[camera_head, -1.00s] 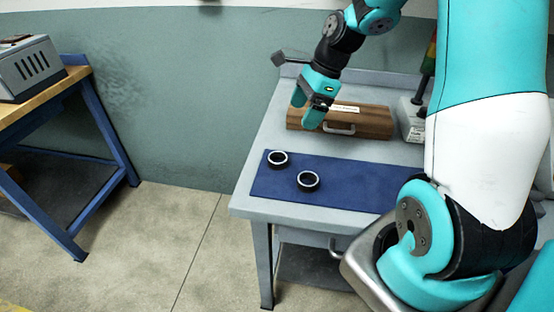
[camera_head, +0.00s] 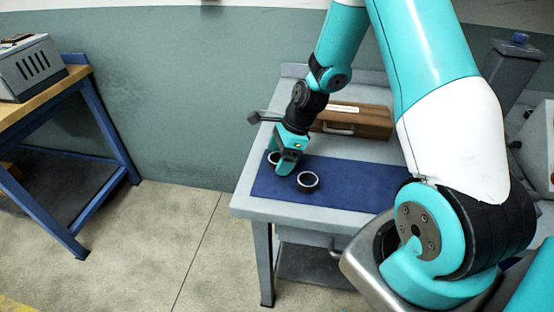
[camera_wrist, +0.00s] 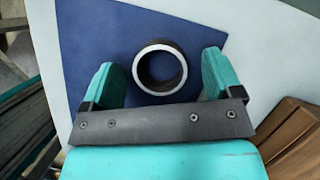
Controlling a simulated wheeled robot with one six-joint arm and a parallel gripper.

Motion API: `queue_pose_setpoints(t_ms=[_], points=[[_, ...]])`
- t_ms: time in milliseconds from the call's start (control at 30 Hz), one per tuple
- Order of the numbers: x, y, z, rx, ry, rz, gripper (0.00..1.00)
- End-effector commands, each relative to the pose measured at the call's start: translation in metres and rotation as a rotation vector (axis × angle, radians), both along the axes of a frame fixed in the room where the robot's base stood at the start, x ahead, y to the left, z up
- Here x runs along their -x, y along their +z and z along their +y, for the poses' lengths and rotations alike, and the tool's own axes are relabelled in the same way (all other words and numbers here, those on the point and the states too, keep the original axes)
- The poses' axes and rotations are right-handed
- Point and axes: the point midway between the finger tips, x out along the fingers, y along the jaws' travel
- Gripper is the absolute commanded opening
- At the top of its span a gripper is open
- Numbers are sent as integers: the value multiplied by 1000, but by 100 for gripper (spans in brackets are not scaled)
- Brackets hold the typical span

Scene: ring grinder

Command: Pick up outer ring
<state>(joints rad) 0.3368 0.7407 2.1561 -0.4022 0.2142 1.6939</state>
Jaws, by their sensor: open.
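Two dark rings with bright rims are on a blue mat (camera_head: 340,188) on the table. In the head view the far-left ring (camera_head: 272,157) is partly hidden by my gripper (camera_head: 282,170), which is right at it. The other ring (camera_head: 308,181) stands just to the right and nearer. In the wrist view one ring (camera_wrist: 160,67) lies between and slightly beyond the two teal fingers of my gripper (camera_wrist: 160,75), with a gap on each side. My gripper is open and empty. Which of the two is the outer ring I cannot tell.
A wooden case (camera_head: 358,122) with a metal handle stands behind the mat; it also shows at the wrist view's lower right (camera_wrist: 296,140). The mat's right part is clear. A blue-framed workbench (camera_head: 105,130) stands apart on the left.

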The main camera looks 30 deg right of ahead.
Motion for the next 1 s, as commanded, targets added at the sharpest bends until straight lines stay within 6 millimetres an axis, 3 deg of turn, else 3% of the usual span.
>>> queue_pose_setpoints(t_ms=[167,433,767,1000], points=[[0,0,0,0,0,-1,85],[0,0,0,0,0,0,28],[0,3,0,0,0,-1,28],[-1,32,0,1,0,-7,28]])
